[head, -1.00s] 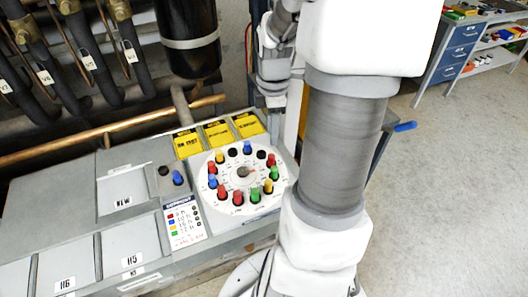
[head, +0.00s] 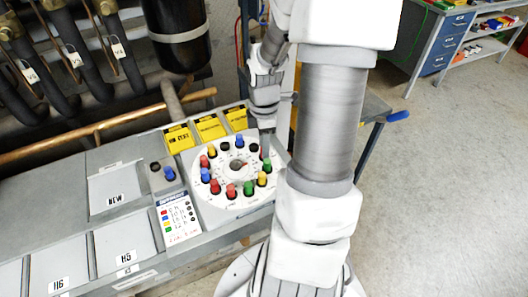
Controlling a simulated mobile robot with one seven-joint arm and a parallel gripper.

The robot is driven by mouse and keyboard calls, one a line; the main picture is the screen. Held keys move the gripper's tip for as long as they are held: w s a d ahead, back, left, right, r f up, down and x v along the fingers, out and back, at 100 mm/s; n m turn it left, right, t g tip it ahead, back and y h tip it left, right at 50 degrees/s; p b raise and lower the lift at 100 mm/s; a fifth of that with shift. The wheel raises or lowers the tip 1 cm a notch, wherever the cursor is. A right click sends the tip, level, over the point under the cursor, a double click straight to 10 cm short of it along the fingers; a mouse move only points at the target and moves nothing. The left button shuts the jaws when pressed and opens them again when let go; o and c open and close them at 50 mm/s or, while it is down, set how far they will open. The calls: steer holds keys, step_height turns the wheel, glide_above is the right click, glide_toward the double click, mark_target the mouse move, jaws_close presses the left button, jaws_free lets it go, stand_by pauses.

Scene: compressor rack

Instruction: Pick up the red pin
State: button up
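A round white dial plate (head: 222,208) carries a ring of coloured pins. Several are red: one red pin (head: 204,161) at the left, one at the lower left (head: 215,188) and one at the bottom (head: 231,191). A sliver of red shows at the upper right of the ring, beside a black spot (head: 253,147) and mostly hidden by my gripper. My gripper (head: 266,137) points down over that upper right edge of the dial. Its fingers are small and partly merge with the background; I cannot tell if they are open or touch a pin.
Blue, green and yellow pins stand close together around the dial. A grey panel with a label card (head: 180,220), a blue pin (head: 169,174) and lidded bins lies to the left. Yellow boxes (head: 209,128), a copper pipe (head: 110,124) and a black cylinder (head: 177,25) are behind.

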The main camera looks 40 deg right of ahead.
jaws_close()
steer(key=shift+r, duration=0.6)
step_height(320, 180, up, 3)
steer(key=shift+f+p, duration=0.1)
steer(key=shift+p, duration=0.2)
steer(key=s+d+r, duration=0.3)
steer(key=s+r, duration=0.4)
steer(key=s, duration=0.4)
steer(key=shift+p, duration=0.35)
